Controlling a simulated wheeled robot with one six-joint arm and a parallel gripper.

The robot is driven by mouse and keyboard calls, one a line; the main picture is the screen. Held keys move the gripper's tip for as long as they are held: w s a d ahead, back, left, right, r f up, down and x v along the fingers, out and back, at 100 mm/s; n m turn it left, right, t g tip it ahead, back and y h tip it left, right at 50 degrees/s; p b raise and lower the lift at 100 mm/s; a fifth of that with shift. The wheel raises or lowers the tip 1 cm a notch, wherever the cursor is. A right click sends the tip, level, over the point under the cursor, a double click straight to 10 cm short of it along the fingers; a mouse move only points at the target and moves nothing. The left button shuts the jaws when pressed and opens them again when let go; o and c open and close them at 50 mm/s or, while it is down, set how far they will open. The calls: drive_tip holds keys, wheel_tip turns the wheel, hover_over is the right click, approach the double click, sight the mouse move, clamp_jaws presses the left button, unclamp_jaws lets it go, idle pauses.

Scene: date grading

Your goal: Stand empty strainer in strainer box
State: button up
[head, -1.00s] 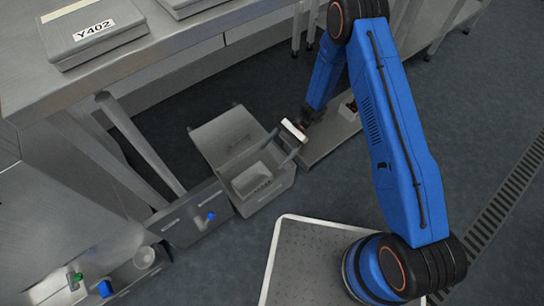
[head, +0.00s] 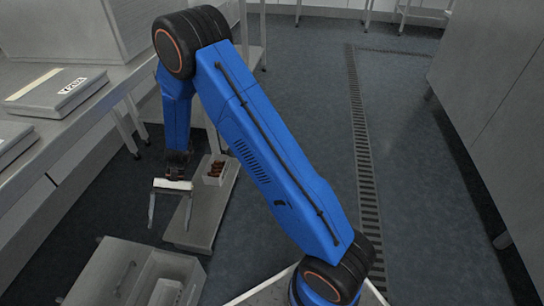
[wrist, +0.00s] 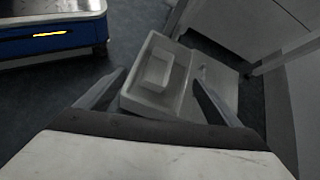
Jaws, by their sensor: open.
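A grey box (head: 108,268) with its lid folded open, which looks like the strainer box, stands on the floor at the bottom left of the head view. A pale rectangular container, likely the strainer (head: 166,291), sits inside it; the head frame cuts it off. The wrist view shows the box (wrist: 147,104) with the same pale container (wrist: 156,69) in it; whether it is empty is unclear. My gripper (head: 170,226) is open and empty, fingers pointing down, apart from the box. In the wrist view my gripper's fingers (wrist: 160,83) frame the box from farther back.
A low grey platform (head: 192,225) beside the box carries a small bin (head: 214,172) of brown dates. A steel table (head: 35,150) with labelled flat cases (head: 58,92) stands at left. Grey cabinets (head: 500,110) are at right. The floor around the drain grate (head: 362,130) is clear.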

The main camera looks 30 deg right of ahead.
drive_tip(key=s+d+r+n+t+h, duration=0.1)
drive_tip(key=s+d+r+n+t, duration=0.15)
drive_tip(key=d+r, duration=0.75)
drive_tip(key=s+d+r+n+t+h, duration=0.1)
drive_tip(key=s+d+r+t, duration=0.35)
drive_tip(key=r, duration=0.85)
drive_tip(key=s+d+r+t+h, duration=0.2)
drive_tip(key=s+d+r, duration=0.3)
drive_tip(key=s+d, duration=0.3)
drive_tip(key=s+d+r+n+t+h, duration=0.1)
drive_tip(key=s+d+r+t+h, duration=0.1)
drive_tip(key=s+d+r, duration=0.4)
drive_tip(key=s+d+t, duration=0.1)
drive_tip(key=s+d, duration=0.1)
drive_tip(key=d, duration=0.3)
drive_tip(key=shift+r, duration=0.2)
drive_tip(key=shift+a, duration=0.15)
